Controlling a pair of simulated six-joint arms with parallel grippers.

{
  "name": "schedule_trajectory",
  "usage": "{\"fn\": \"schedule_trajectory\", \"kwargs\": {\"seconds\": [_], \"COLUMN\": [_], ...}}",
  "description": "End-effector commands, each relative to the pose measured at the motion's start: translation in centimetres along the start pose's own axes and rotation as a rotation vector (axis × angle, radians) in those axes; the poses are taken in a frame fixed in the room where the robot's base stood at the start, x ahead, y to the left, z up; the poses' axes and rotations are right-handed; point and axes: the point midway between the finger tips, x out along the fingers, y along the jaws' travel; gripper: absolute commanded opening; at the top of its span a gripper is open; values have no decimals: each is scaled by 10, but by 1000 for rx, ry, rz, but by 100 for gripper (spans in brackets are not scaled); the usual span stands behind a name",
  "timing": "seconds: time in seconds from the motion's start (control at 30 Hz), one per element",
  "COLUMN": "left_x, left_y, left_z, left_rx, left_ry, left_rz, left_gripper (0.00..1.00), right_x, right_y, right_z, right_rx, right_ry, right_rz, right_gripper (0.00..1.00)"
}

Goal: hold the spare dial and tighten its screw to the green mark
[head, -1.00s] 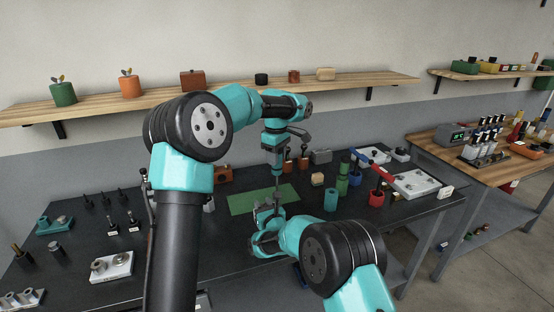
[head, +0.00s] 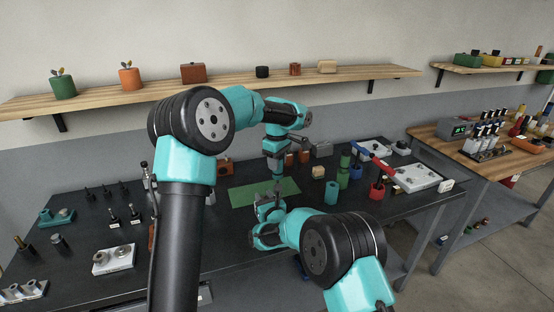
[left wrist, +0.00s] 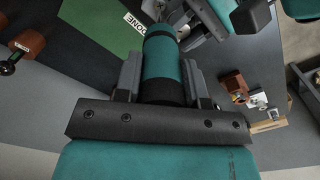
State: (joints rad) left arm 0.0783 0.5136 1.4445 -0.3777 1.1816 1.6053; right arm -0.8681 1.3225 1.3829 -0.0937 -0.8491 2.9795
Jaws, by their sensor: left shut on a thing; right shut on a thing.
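My left gripper (head: 276,158) is shut on a teal-handled driver (left wrist: 163,62), which stands between its fingers in the left wrist view (left wrist: 165,85). In the head view the driver points down toward my right gripper (head: 268,208). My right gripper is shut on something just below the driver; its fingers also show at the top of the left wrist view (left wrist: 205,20). The spare dial, its screw and the green mark cannot be made out; the handle and the grippers hide the spot where driver and held thing meet.
A green mat (head: 245,193) lies just behind my right gripper, with a DONE label (left wrist: 136,26). A teal cylinder (head: 331,193), a wooden block (head: 318,172) and a red cup (head: 377,190) stand to the right. Small black-handled tools and a pale block (head: 114,259) stand left.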

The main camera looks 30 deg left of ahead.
Motion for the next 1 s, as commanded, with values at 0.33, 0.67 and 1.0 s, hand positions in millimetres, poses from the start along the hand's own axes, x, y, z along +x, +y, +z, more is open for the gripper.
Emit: {"fn": "schedule_trajectory", "kwargs": {"seconds": [0.33,0.67,1.0], "left_x": [0,1,7], "left_y": [0,0,0], "left_z": [0,0,0], "left_rx": [0,0,0], "left_ry": [0,0,0], "left_rz": [1,0,1], "left_gripper": [0,0,0], "right_x": [0,0,0], "right_y": [0,0,0], "right_z": [0,0,0], "right_rx": [0,0,0], "right_ry": [0,0,0], "right_rz": [0,0,0], "right_gripper": [3,3,3]}}
